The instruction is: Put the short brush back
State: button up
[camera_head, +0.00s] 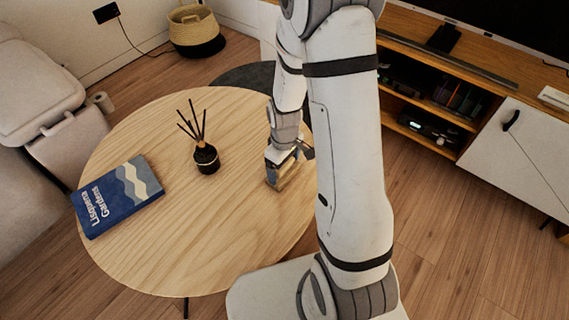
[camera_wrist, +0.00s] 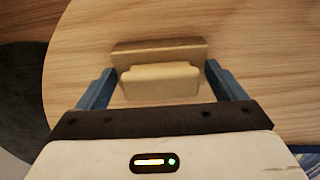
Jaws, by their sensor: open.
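A small wooden piece (camera_wrist: 160,82), perhaps the short brush, is between the two blue fingers of my gripper (camera_wrist: 160,70). It has a pale rounded block in front and a darker, wider tan part behind. My gripper is open, with a gap on each side of the pale block. In the head view my gripper (camera_head: 283,158) is low at the right side of the round wooden table (camera_head: 232,235), over a small tan piece (camera_head: 284,177) on the tabletop. I cannot make out bristles, and my arm hides part of that area.
A reed diffuser (camera_head: 206,155) with dark sticks stands near the table's middle. A blue book (camera_head: 120,195) lies at the table's left. The front of the tabletop is clear.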

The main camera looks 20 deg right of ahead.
notch_tip(320, 180, up, 12)
jog(key=r+p, duration=0.1)
jog(key=p, duration=0.3)
jog(key=s+r+m+t, duration=0.1)
jog(key=s+r+m, duration=0.6)
jog(key=s+r, duration=0.6)
jog(key=shift+s, duration=0.35)
notch_tip(320, 180, up, 25)
jog(key=t+p, duration=0.1)
jog(key=p, duration=2.1)
jog(key=shift+p, duration=0.35)
jog(key=shift+a+t, duration=0.1)
jog(key=shift+t, duration=0.2)
jog(key=shift+c, duration=0.2)
